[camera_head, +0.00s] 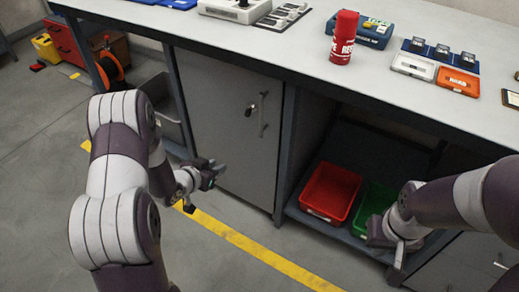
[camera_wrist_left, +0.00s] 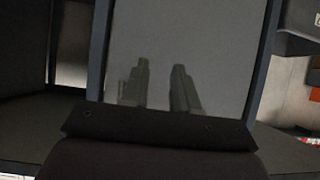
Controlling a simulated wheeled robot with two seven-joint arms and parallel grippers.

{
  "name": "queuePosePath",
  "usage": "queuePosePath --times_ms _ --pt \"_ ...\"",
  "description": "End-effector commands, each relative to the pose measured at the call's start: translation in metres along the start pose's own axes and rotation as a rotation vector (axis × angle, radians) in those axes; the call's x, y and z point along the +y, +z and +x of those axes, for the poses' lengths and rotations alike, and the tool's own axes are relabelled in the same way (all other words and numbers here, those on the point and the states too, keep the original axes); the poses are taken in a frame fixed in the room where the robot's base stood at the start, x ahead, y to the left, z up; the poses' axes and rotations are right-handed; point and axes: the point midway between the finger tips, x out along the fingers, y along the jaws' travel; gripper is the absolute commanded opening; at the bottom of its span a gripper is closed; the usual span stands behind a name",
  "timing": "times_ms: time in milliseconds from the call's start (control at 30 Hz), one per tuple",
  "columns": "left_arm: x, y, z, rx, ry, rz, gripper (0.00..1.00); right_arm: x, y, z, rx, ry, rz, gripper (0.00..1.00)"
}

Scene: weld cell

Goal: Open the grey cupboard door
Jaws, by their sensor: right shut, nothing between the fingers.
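The grey cupboard door (camera_head: 222,105) is under the workbench, and it looks closed. Its upright bar handle (camera_head: 263,115) is near the door's right edge, with a small dark lock (camera_head: 251,110) beside it. My left gripper (camera_head: 214,174) is in front of the door's lower part, below and left of the handle and apart from it. In the left wrist view its two fingers (camera_wrist_left: 160,85) are apart with nothing between them, against the plain grey door (camera_wrist_left: 190,30); the handle does not show there. My right gripper (camera_head: 398,262) is shut and empty, low at the right.
A red bin (camera_head: 331,191) and a green bin (camera_head: 374,207) sit on the open shelf right of the door. The workbench top (camera_head: 290,62) overhangs the door and carries a red can (camera_head: 344,38). Floor in front, with a yellow line (camera_head: 250,247), is clear.

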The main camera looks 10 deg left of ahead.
Motion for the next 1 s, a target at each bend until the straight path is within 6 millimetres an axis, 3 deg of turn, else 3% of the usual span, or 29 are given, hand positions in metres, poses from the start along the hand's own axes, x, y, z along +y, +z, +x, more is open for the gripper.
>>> queuePosePath --times_ms 100,200,367,700,833,1000 --pt "0.022 -0.067 -0.005 0.327 0.137 0.055 0.29 0.000 -0.002 -0.008 0.005 0.000 0.000 0.00" --pt "0.033 -0.099 -0.018 0.488 0.204 0.066 0.29 0.000 -0.002 -0.008 0.005 0.000 0.000 0.00" --pt "0.040 -0.115 -0.013 0.549 0.223 0.059 0.29 0.000 -0.001 -0.003 0.004 0.000 0.000 0.00" --pt "0.058 -0.155 0.057 0.547 0.221 0.059 0.29 0.000 0.001 0.020 0.003 0.000 0.000 0.00" --pt "0.062 -0.167 0.074 0.545 0.219 0.057 0.29 0.000 0.002 0.024 0.003 0.000 0.000 0.00" --pt "0.064 -0.174 0.082 0.545 0.218 0.057 0.29 0.000 0.002 0.025 0.003 0.000 0.000 0.00"
